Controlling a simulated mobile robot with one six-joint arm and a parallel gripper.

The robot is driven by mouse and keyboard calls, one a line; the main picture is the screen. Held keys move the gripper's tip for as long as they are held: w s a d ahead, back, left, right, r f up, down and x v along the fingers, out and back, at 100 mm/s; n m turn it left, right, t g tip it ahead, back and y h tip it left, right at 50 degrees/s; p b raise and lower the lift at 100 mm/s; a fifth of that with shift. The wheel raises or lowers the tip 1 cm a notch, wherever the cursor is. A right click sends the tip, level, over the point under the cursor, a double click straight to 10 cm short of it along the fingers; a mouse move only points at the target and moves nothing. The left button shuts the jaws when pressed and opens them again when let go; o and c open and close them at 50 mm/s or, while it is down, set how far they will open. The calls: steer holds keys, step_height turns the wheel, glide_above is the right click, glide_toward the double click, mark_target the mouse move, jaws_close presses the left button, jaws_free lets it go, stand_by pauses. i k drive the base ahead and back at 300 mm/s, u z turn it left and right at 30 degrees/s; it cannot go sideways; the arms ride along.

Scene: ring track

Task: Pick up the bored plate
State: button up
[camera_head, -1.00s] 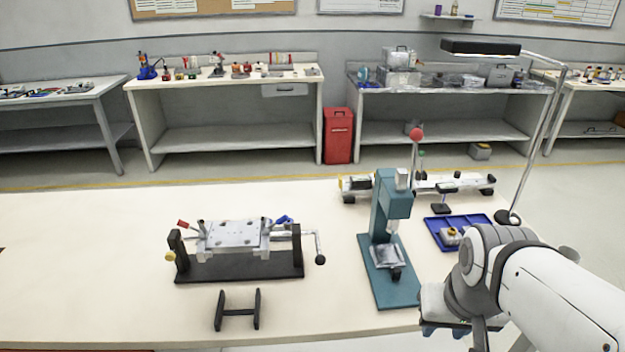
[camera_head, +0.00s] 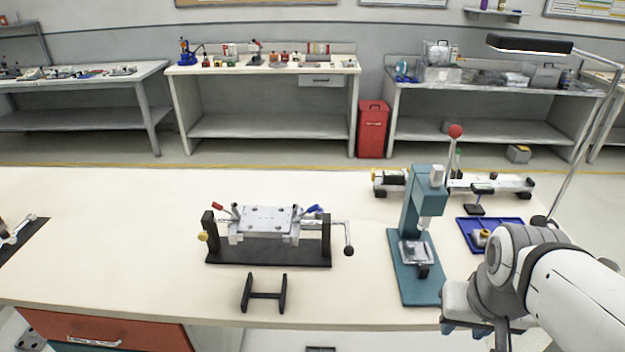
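A light grey plate with several small holes (camera_head: 266,219) lies flat in a black fixture (camera_head: 268,257) on the bench, left of the middle. The fixture has a red-tipped lever on the left, a blue lever on the right and a crank handle at its right end. I cannot tell whether its clamps press on the plate. My gripper (camera_head: 470,330) is at the lower right, by the bench's front edge, well to the right of the plate. Its fingers are mostly hidden or cut off, so its opening is unclear.
A teal press with a red knob (camera_head: 412,230) stands between my arm and the fixture. A black H-shaped stand (camera_head: 265,293) sits in front of the fixture. A blue tray (camera_head: 490,236) and a lamp post (camera_head: 575,150) are at the right. The bench's left middle is clear.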

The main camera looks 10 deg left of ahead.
mark_target(256, 221)
steer(key=z, duration=1.7)
steer(key=k, duration=1.2)
steer(key=u, duration=2.05)
